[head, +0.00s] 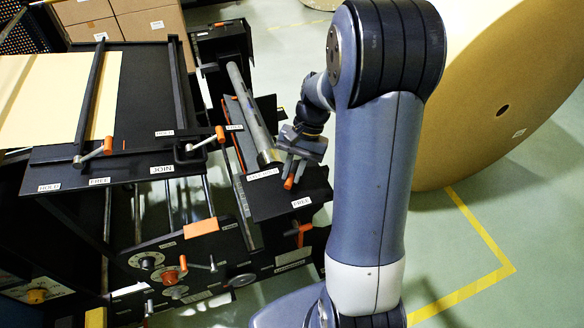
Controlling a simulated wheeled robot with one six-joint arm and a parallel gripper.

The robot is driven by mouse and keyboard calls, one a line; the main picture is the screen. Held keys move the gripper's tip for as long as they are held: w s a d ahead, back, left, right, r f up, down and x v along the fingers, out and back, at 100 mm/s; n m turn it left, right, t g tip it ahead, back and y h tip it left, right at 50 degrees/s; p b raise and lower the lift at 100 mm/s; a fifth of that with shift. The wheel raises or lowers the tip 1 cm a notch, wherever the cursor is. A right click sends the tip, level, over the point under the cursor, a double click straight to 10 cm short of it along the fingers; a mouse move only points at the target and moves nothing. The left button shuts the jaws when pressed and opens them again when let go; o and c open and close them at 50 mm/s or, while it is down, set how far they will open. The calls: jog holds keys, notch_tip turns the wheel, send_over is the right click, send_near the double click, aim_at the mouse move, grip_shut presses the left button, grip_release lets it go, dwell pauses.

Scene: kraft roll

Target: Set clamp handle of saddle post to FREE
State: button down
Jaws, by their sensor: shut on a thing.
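The clamp handle (289,182) has an orange grip and shows just below my gripper, over the dark top plate (272,205) of a post on the machine. My gripper (293,168) points down and is shut on this handle; the fingers hide most of its lever. A white FREE label (301,202) is on the plate, below and right of the grip. Another white label (263,174), too small to read surely, lies to the left. The orange grip is between the two labels. I cannot tell the exact setting.
A grey shaft (250,112) runs up and left from the plate. Another orange handle (304,234) hangs below it. The splicing table (140,130) with JOIN, HOLD and FREE labels is at left. A large kraft roll (495,110) stands at right behind my arm.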

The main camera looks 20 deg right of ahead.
jog(key=n, duration=0.2)
jog(key=n+g+h, duration=0.1)
jog(key=n, duration=0.1)
jog(key=n+g+h+p, duration=0.1)
jog(key=n, duration=0.1)
jog(key=shift+d+n, duration=0.25)
jog(key=shift+n, duration=0.05)
dwell(0.3)
jog(key=c, duration=1.3)
grip_release()
jog(key=shift+c, duration=0.2)
jog(key=shift+w, duration=0.1)
jog(key=v, duration=1)
jog(key=shift+w+r+b, duration=0.2)
jog(key=shift+r+b, duration=0.15)
